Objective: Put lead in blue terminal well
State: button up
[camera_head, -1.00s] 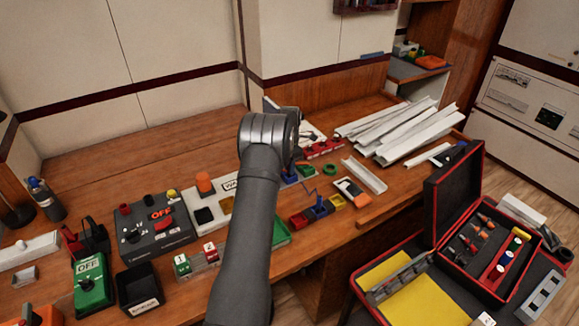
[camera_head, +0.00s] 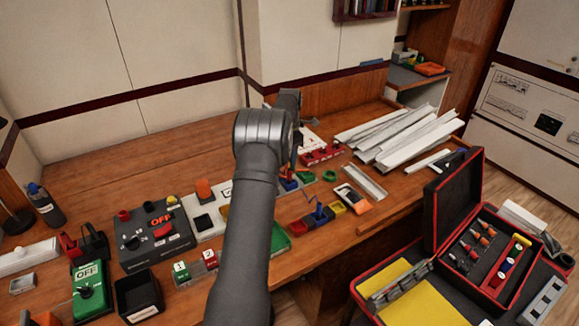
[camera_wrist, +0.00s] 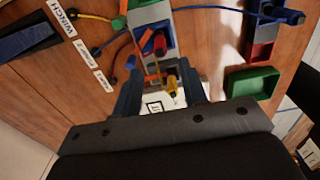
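My gripper (camera_wrist: 158,92) is open in the wrist view, with its two dark blue fingers apart. A yellow-tipped lead plug (camera_wrist: 172,84) shows in the gap; I cannot tell whether a finger touches it. A red lead plug (camera_wrist: 157,44) with an orange wire sits just beyond, on a grey block with a blue well part (camera_wrist: 150,14). In the head view, a row of red, blue and yellow wells has a blue terminal well (camera_head: 320,217) in the middle, with a plug and wire standing at it. My arm hides the gripper's fingertips there.
A WINCH label strip (camera_wrist: 85,50) with thin wires lies left in the wrist view. A green tray (camera_wrist: 253,84) is at right. White trunking lengths (camera_head: 400,135) lie at the back right of the bench. An open case (camera_head: 470,250) stands at the front right.

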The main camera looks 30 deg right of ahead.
aim_at(290, 179)
notch_tip(290, 179, up, 3)
jog(key=shift+r, duration=0.2)
notch_tip(290, 179, down, 12)
jog(key=shift+r, duration=0.1)
notch_tip(290, 179, up, 4)
jog(key=shift+s+d+r, duration=0.3)
jog(key=shift+s, duration=0.35)
jog(key=shift+w, duration=0.1)
